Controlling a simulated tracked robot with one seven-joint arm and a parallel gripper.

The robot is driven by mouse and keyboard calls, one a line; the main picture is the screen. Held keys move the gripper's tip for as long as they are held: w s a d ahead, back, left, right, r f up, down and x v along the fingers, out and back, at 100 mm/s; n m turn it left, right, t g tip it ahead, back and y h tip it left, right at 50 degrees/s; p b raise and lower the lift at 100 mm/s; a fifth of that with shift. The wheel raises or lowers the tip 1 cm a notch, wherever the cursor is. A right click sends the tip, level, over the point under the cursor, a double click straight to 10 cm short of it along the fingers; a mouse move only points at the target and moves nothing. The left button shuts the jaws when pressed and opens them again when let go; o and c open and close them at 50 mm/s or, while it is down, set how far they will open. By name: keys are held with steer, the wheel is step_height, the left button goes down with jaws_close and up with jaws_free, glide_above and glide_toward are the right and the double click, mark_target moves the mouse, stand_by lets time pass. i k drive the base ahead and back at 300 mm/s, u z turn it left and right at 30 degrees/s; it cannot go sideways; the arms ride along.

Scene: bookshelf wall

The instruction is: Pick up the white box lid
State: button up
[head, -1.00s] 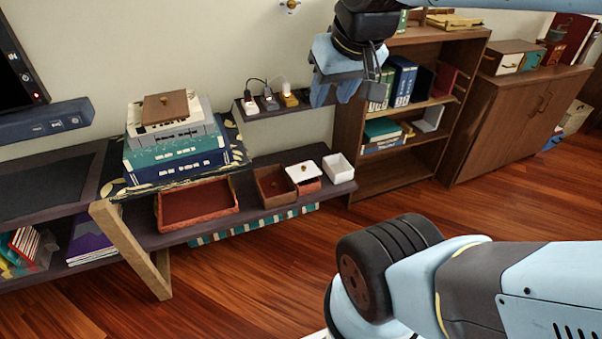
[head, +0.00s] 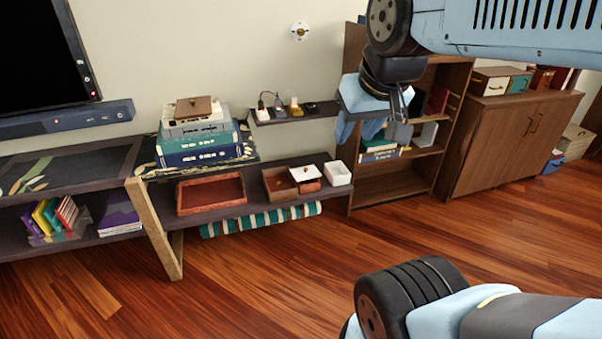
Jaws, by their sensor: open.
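A white lid (head: 304,173) with a small knob sits on a small reddish-brown box (head: 309,186) on the low dark shelf. An open white box (head: 337,174) stands just right of it. An open brown box (head: 277,184) stands just left of it. My gripper (head: 370,131) is open and appears empty, with its fingers pointing down. In the picture it is above and right of the lid, in front of the bookcase, and apart from the lid.
A red-brown tray (head: 212,211) lies left of the boxes. Stacked books (head: 200,148) stand on the upper level. A small wall shelf (head: 298,114) with chargers hangs above the boxes. A bookcase (head: 397,186) stands to the right. The wooden floor (head: 270,275) in front is clear.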

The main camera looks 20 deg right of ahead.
mark_target(303, 173)
steer(key=z, duration=0.35)
steer(key=i, duration=0.6)
steer(key=z, duration=0.5)
steer(key=i, duration=1.35)
steer(key=u, duration=0.75)
steer(key=k, duration=0.8)
steer(key=u, duration=0.2)
steer(key=i, duration=0.8)
steer(key=z, duration=0.1)
